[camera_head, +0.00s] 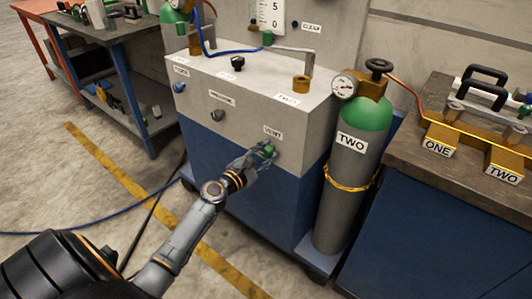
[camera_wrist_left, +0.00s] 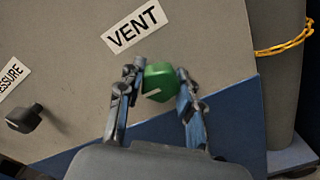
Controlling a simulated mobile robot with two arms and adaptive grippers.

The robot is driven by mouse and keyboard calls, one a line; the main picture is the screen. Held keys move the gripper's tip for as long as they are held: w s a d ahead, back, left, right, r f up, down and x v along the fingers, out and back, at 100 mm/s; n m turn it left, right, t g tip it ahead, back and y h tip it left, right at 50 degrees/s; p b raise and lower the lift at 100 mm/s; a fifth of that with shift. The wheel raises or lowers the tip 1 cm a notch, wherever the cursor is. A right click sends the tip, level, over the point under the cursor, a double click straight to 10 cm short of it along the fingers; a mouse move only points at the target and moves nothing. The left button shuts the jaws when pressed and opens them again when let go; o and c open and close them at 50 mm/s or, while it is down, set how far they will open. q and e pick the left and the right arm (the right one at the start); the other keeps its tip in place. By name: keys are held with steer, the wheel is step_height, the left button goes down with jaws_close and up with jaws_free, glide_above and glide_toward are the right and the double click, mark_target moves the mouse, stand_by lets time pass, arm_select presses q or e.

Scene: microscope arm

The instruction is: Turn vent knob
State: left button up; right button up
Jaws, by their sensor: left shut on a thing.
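The green vent knob (camera_head: 268,149) is on the front face of the grey cabinet, below the VENT label (camera_head: 272,132). It also shows in the left wrist view (camera_wrist_left: 160,80), with a pale line on its face. My left gripper (camera_head: 262,157) is at the knob, and in the wrist view its two fingers (camera_wrist_left: 158,92) stand on either side of it. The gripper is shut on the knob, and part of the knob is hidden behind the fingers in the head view. My right gripper is not in view.
A black pressure knob (camera_wrist_left: 24,118) sits to the left on the same face. A grey and green gas cylinder (camera_head: 345,190) labelled TWO stands right of the cabinet. A workbench (camera_head: 450,215) with gold blocks is at the far right. Open floor lies to the left.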

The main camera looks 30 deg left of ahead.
arm_select(q)
steer(key=m+b, duration=0.1)
steer(key=m, duration=0.2)
steer(key=shift+f+m+b, duration=0.15)
steer(key=shift+m+b, duration=0.15)
steer(key=shift+b, duration=0.1)
steer(key=m+b, duration=0.2)
steer(key=m, duration=0.3)
steer(key=shift+m, duration=2)
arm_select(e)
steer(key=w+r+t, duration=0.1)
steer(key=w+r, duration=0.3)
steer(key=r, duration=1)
arm_select(q)
steer(key=shift+m, duration=1.2)
steer(key=shift+m+p, duration=0.45)
steer(key=shift+m, duration=0.85)
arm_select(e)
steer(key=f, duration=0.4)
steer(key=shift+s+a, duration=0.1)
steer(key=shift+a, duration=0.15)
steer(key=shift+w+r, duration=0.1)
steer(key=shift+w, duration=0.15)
